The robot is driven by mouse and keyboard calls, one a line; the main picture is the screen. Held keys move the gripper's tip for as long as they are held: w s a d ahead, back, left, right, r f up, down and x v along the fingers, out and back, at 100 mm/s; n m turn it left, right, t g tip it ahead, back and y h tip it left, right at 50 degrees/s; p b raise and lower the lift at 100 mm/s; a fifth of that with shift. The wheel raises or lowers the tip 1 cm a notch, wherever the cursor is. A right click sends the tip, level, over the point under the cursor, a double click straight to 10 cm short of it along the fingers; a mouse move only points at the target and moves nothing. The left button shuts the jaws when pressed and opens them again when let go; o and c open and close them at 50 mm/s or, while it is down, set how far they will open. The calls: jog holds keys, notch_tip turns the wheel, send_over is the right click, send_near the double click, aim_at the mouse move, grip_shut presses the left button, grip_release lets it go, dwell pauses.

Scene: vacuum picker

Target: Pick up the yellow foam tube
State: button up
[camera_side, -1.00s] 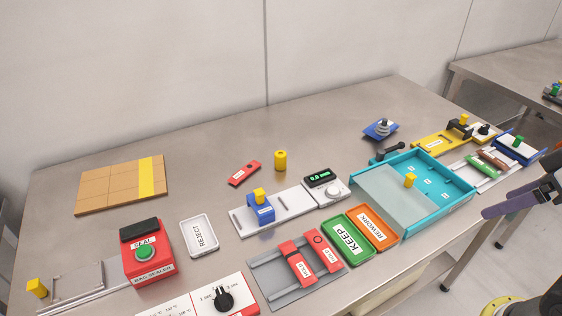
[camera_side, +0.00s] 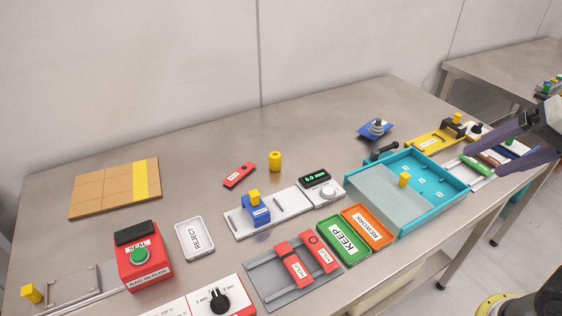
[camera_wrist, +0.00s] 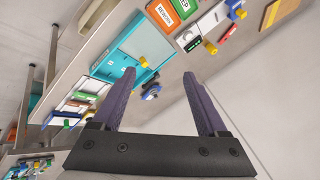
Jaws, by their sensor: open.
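The yellow foam tube (camera_side: 275,161) stands upright on the steel table, behind the white rail plate and beside a small red block. In the wrist view, a yellow cylinder that looks like this tube (camera_wrist: 210,47) is beyond the fingertips, to the upper right. My gripper (camera_side: 468,171) is at the right side of the side view, above the table's right end and far from the tube. Its two purple fingers are spread apart with nothing between them, as the wrist view also shows (camera_wrist: 160,76).
A blue block with a yellow knob (camera_side: 255,206) sits on the white plate (camera_side: 280,206) in front of the tube. A teal tray (camera_side: 432,197) and a blue stand with grey discs (camera_side: 376,130) lie between my gripper and the tube. The table behind the tube is clear.

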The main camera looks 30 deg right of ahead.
jog(key=w+a+r+m+y, duration=0.1)
jog(key=w+a+r+m, duration=0.1)
jog(key=w+r+m, duration=0.45)
jog(key=w+a+r+m, duration=0.15)
jog(key=w+m, duration=0.25)
jog(key=w, duration=0.6)
jog(key=m+g+y, duration=0.2)
jog(key=m+g, duration=0.2)
jog(key=m, duration=0.3)
send_over(276, 155)
jog(key=s+d, duration=0.1)
jog(key=f, duration=2.7)
jog(key=shift+d, duration=0.2)
jog(key=shift+d+x, duration=0.1)
jog(key=shift+x, duration=1.5)
jog(key=shift+d+x, duration=0.15)
jog(key=shift+x, duration=1.45)
jog(key=shift+s+f, duration=0.1)
jog(key=shift+c, duration=0.3)
